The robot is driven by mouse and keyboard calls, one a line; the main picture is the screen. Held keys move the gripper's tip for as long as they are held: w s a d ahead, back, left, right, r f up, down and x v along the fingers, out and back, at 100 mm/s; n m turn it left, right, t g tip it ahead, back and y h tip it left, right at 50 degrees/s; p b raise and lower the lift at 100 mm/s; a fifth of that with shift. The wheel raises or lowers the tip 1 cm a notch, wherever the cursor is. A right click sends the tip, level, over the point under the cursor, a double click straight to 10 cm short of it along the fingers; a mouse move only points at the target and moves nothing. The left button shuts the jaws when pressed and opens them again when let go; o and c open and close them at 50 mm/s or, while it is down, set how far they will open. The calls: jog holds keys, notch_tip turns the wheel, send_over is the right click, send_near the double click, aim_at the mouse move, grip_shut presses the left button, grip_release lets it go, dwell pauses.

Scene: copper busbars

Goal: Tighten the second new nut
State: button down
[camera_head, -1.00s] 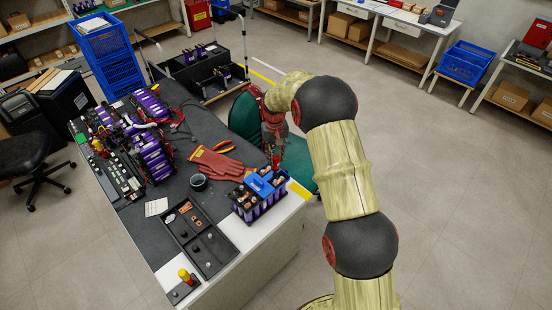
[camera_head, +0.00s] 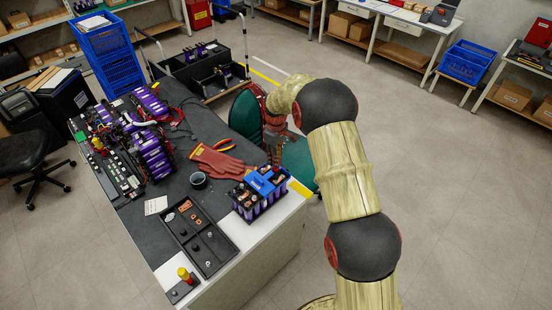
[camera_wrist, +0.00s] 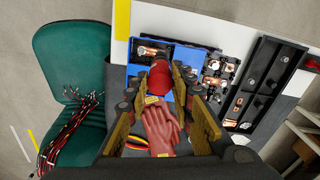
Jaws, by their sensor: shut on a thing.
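The battery module (camera_head: 262,195) with purple cells and a blue cover (camera_head: 262,182) stands at the bench's near right corner. In the wrist view its blue top (camera_wrist: 180,60) shows copper busbars (camera_wrist: 152,51) in openings. My gripper (camera_wrist: 159,80) is shut on a red, round-ended tool (camera_wrist: 160,76), seen end-on between the fingers. In the head view my gripper (camera_head: 273,148) is just beyond the module and above it, partly hidden by my arm. The tool's working end is hidden. I cannot tell whether it touches the module. Single nuts are too small to make out.
A black parts tray (camera_head: 203,240) lies left of the module. A larger purple pack (camera_head: 152,150) fills the bench's left. A green chair (camera_head: 246,115) stands behind my gripper.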

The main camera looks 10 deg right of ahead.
jog(key=n, duration=1.4)
jog(key=shift+n, duration=0.4)
jog(key=n, duration=0.4)
jog(key=shift+w+b, duration=0.1)
jog(key=shift+b, duration=0.25)
jog(key=shift+r, duration=0.1)
jog(key=shift+f+b, duration=0.4)
jog(key=shift+f, duration=0.65)
